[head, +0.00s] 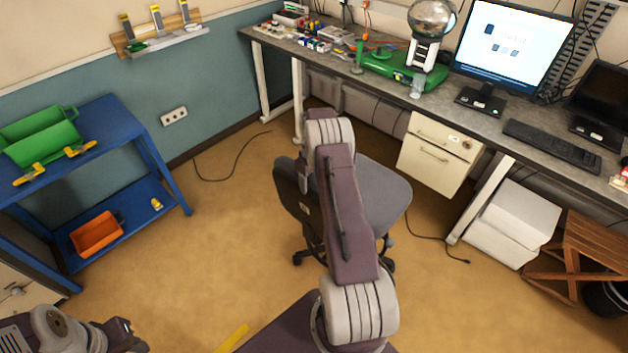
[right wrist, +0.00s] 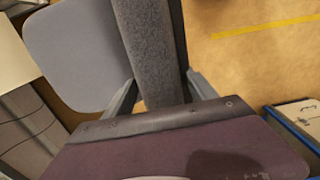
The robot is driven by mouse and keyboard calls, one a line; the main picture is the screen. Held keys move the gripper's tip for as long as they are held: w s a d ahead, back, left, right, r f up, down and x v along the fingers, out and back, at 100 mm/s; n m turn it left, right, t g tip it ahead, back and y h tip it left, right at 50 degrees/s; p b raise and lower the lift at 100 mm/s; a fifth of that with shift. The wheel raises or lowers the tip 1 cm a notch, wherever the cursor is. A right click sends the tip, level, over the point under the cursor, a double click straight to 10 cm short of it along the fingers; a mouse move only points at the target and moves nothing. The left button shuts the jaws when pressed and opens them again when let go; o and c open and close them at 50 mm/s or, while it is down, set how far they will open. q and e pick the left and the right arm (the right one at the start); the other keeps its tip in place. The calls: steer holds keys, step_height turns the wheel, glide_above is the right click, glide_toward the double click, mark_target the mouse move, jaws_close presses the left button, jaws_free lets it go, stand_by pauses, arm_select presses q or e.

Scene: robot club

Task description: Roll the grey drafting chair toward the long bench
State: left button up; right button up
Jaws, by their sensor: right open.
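The grey drafting chair (head: 383,198) stands on the floor in the middle of the head view, seat toward the bench and dark backrest (head: 295,207) toward the left. My right arm hides part of it. The long bench (head: 395,92) runs along the wall behind it, with floor between them. My right gripper (right wrist: 160,88) is open in the right wrist view, its fingers on either side of the upright backrest edge (right wrist: 150,45). Whether they touch it is unclear. In the head view the arm mostly hides this gripper. My left gripper (head: 127,335) is at the bottom left, its jaws unclear.
A blue shelf cart (head: 160,165) with green and orange bins stands at left. A white drawer unit (head: 437,155), white boxes (head: 512,222) and a wooden stool (head: 580,250) stand under or near the bench at right. Black cables lie on the floor. Open floor surrounds the chair.

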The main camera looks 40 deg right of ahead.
steer(key=shift+w+d+b, duration=0.1)
steer(key=shift+d+b, duration=0.2)
steer(key=shift+d, duration=0.45)
steer(key=d+b, duration=0.1)
steer(key=d, duration=0.3)
steer(key=shift+w+d, duration=0.15)
steer(key=o, duration=1.2)
steer(key=shift+o, duration=1)
step_height(320, 180, up, 10)
steer(key=p, duration=0.7)
